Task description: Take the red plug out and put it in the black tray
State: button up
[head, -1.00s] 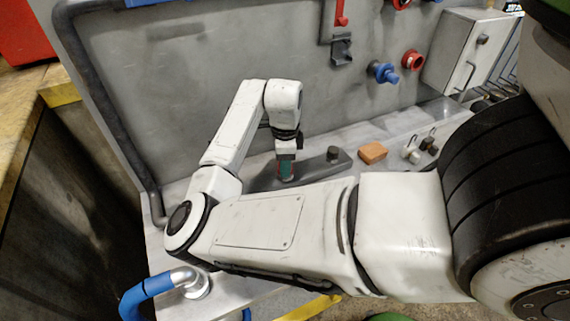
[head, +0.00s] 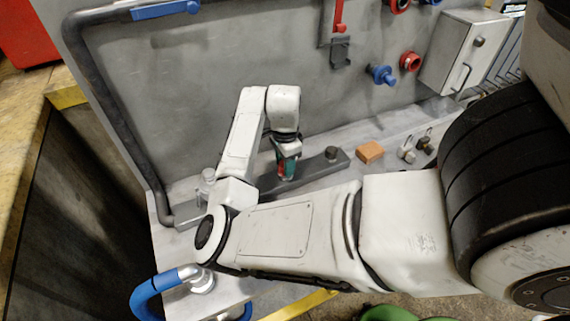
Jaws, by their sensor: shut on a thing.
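My gripper (head: 287,167) hangs at the end of my white arm, over a dark grey, low tray-like piece (head: 318,164) on the bench. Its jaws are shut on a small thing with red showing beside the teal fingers. I take it to be the red plug (head: 279,154), but it is mostly hidden by the gripper. The gripper looks close above the dark piece; I cannot tell whether they touch. A dark round knob (head: 331,153) stands on the piece, to the right of the gripper.
An orange-brown block (head: 370,152) and small metal fittings (head: 407,150) lie on the bench to the right. The wall carries a blue plug (head: 382,75), a red ring socket (head: 410,61) and a grey box (head: 462,52). A dark pipe (head: 110,115) runs down the left.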

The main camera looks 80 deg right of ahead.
jog(key=shift+n+p, duration=0.5)
jog(key=shift+n, duration=0.5)
jog(key=o, duration=1.2)
jog(key=shift+c, duration=0.2)
jog(key=shift+c, duration=0.4)
